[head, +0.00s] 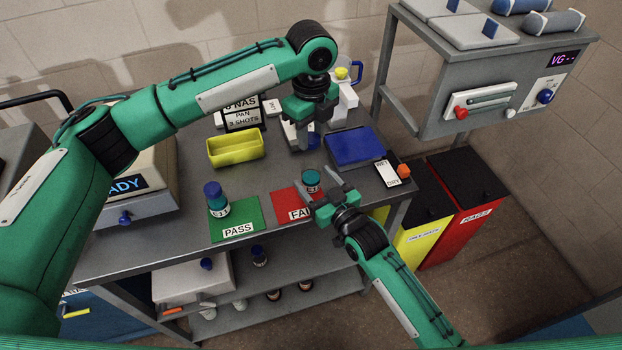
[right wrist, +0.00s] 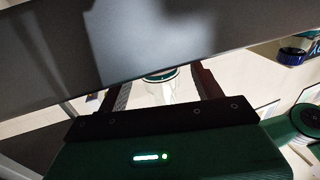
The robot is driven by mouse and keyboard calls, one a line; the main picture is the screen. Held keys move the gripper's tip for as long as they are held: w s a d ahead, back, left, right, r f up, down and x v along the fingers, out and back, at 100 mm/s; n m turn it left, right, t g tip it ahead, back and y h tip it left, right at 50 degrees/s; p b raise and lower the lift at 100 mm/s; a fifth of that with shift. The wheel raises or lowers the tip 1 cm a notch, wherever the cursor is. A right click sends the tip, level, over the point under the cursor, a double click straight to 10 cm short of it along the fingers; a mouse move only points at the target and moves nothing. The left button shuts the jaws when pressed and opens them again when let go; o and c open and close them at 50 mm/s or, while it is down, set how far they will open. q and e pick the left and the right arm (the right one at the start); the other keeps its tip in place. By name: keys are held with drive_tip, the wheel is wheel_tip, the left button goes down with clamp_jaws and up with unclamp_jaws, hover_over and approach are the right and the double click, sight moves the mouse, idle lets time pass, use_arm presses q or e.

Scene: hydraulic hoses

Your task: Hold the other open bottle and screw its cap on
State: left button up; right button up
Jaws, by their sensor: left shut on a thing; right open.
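An open bottle (head: 311,183) with a teal neck stands on the red FAIL mat (head: 284,203). My right gripper (head: 321,188) is open, its fingers reaching around this bottle. In the right wrist view the clear bottle (right wrist: 160,88) shows between the spread fingers, its teal ring (right wrist: 160,75) uppermost. My left gripper (head: 303,138) points down above and behind the bottle, shut on a small blue thing (head: 313,142) that looks like a cap, mostly hidden by the fingers. Another bottle (head: 216,202) with a blue cap on stands on the green PASS mat (head: 236,222).
A yellow bin (head: 235,149) and a blue tray (head: 354,148) stand behind the mats. The shelf below holds several bottles.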

drive_tip(key=shift+x, duration=1.2)
drive_tip(key=shift+c, duration=0.2)
drive_tip(key=c, duration=1.4)
use_arm(q)
hover_over(311, 164)
drive_tip(key=shift+f, duration=2.5)
use_arm(e)
clamp_jaws()
